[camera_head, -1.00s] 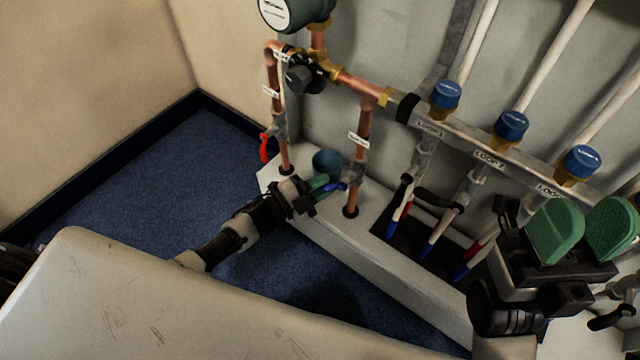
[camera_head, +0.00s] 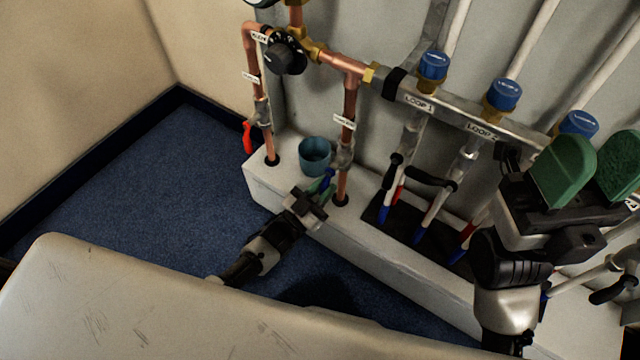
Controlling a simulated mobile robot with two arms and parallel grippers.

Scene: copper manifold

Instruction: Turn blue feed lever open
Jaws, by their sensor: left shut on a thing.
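The blue feed lever (camera_head: 327,179) is at the valve on the right copper pipe (camera_head: 348,110), low down near the white ledge. My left gripper (camera_head: 322,189) reaches in from the lower left and is shut on the blue lever. Its fingers hide part of the lever. The lever's visible part looks steep, roughly along the pipe; its exact angle is hard to tell. My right gripper (camera_head: 595,168) is at the right, with its two green pads wide apart and nothing between them.
A teal cup (camera_head: 314,155) stands on the white ledge (camera_head: 400,258) beside the lever. A red lever (camera_head: 247,138) is on the left copper pipe. Several blue-capped loop valves and black-handled levers are at the right. The blue carpet (camera_head: 150,190) is clear.

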